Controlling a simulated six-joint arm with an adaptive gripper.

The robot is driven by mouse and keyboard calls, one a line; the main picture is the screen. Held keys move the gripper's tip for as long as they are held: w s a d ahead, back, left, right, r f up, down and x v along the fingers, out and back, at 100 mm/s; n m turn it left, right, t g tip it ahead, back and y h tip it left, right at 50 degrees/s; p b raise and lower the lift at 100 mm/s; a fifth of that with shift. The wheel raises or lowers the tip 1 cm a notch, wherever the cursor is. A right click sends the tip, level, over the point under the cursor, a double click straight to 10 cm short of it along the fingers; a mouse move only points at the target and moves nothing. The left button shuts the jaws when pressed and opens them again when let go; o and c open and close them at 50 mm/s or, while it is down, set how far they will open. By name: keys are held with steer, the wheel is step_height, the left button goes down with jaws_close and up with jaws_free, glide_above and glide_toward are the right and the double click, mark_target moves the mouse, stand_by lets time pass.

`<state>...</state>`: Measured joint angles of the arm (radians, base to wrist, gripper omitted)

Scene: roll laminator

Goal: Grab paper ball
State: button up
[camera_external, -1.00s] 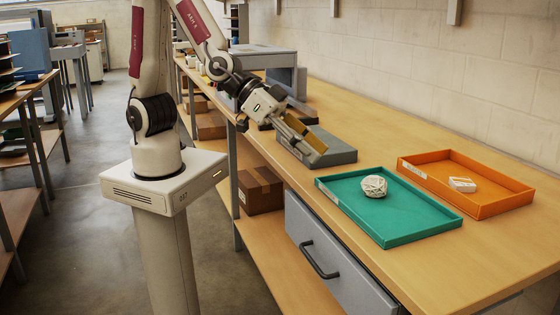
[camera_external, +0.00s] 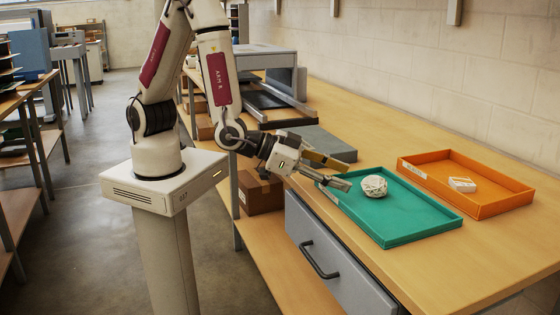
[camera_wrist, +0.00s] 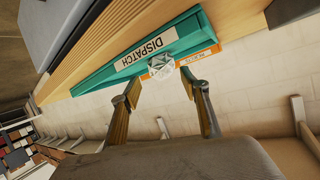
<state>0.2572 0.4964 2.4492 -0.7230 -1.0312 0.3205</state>
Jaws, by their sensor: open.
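The paper ball (camera_external: 374,186) is a crumpled white lump lying in the green tray (camera_external: 425,213), near its left end. In the wrist view the ball (camera_wrist: 161,66) shows ahead, beyond and between my two fingers. My gripper (camera_external: 343,177) is at the left end of the green tray, with its fingertips close to the ball and a little left of it. In the wrist view my gripper (camera_wrist: 159,90) has its fingers spread apart with nothing between them. I cannot tell the exact gap to the ball.
An orange tray (camera_external: 505,207) with a small white item (camera_external: 462,184) stands behind the green tray. A grey slab (camera_external: 320,142) and the laminator (camera_external: 265,95) are farther left on the bench. The bench's right front is clear.

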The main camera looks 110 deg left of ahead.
mark_target(363, 182)
steer(key=shift+w+a+f, duration=0.1)
stand_by(0.3)
steer(key=shift+x, duration=1.2)
steer(key=shift+x, duration=2.6)
steer(key=shift+r, duration=0.25)
steer(key=c, duration=0.5)
